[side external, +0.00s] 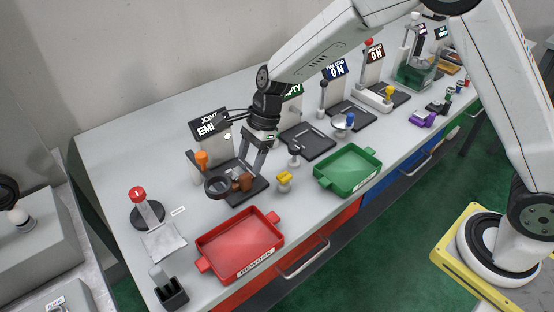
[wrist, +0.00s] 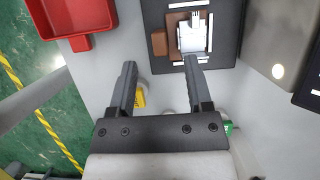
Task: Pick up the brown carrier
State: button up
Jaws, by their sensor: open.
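The brown carrier (side external: 242,183) rests on a black plate (side external: 257,190) in front of the leftmost sign in the side view. In the wrist view the brown carrier (wrist: 158,42) shows as a small block beside a larger brown part, with a white and grey piece covering much of it. My gripper (side external: 254,170) points down just above and beside the carrier. In the wrist view the gripper (wrist: 160,64) is open and empty, with the carrier just beyond its fingertips. Whether the fingers touch it cannot be told.
A dark ring (side external: 217,187) stands beside the carrier. A red tray (side external: 239,245) lies in front, a green tray (side external: 347,170) to the right. A yellow-topped piece (side external: 284,181) and an orange-handled lever (side external: 201,160) stand close by. Signs and more black plates line the back.

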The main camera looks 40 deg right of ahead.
aim_at(245, 175)
jog(key=shift+x, duration=2.1)
jog(key=shift+r, duration=0.1)
grip_shut()
